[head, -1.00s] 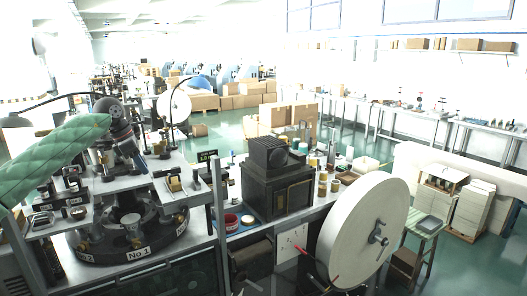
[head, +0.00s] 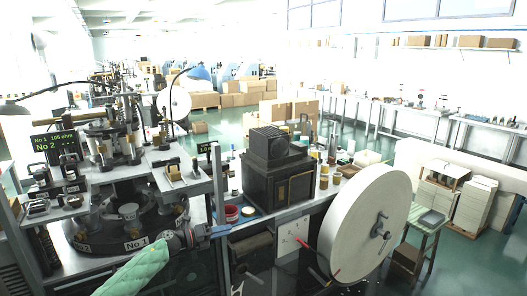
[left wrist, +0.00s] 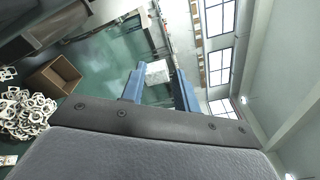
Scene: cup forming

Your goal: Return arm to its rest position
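My left arm in its green quilted sleeve comes in at the bottom left of the head view. Its left gripper (head: 222,230) is in front of the machine bench, low and just right of the No 1 label. In the left wrist view the two blue fingers of the left gripper (left wrist: 158,76) stand apart with nothing held between them. My right gripper shows in neither view.
The round forming machine (head: 128,215) stands behind my left arm. A dark box-shaped machine (head: 277,180) and a large pale wheel (head: 350,230) are to the right. The left wrist view shows an open cardboard box (left wrist: 52,78) and a pile of pale parts (left wrist: 22,112).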

